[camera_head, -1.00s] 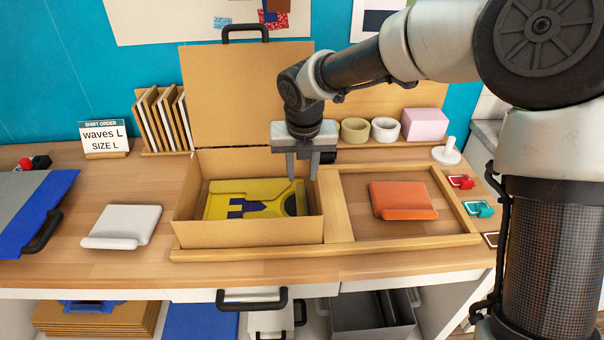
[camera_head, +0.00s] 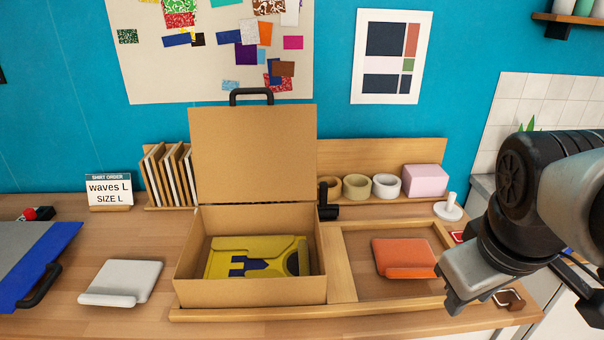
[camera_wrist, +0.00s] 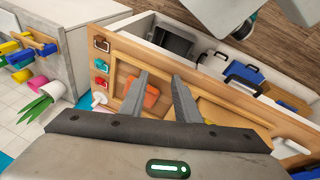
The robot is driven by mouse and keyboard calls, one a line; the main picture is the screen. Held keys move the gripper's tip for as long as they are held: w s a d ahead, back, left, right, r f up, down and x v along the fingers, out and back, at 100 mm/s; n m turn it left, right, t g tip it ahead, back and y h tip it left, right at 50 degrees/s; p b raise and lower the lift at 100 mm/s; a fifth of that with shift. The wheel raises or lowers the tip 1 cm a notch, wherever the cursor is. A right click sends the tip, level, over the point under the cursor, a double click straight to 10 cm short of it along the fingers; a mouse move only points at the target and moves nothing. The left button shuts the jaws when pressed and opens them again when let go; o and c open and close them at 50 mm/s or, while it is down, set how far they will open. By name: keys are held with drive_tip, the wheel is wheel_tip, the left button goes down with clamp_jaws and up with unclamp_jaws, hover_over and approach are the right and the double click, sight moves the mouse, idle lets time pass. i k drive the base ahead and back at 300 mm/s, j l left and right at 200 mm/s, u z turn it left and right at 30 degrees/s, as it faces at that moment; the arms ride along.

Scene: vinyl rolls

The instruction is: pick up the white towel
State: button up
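A flat, folded white item (camera_head: 122,282), which looks like the white towel, lies on the left part of the wooden table, left of the open cardboard box. It is not clearly seen in the wrist view. My gripper (camera_head: 454,302) is at the far right of the head view, by the table's right front corner, well away from the towel. In the wrist view my gripper (camera_wrist: 160,78) has its two fingers apart with nothing held between them.
The open cardboard box (camera_head: 250,292) holds a folded yellow shirt (camera_head: 258,258). A wooden tray (camera_head: 345,280) beside it holds a folded orange item (camera_head: 403,256). A blue-and-grey board (camera_head: 35,255) lies at the far left. Tape rolls (camera_head: 386,186) and a pink block (camera_head: 425,180) stand behind.

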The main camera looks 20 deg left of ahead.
sight(119, 282)
drive_tip(key=k+j+u, duration=0.1)
drive_tip(key=u, duration=2)
drive_tip(key=k+l+z, duration=0.5)
drive_tip(key=k+l, duration=0.05)
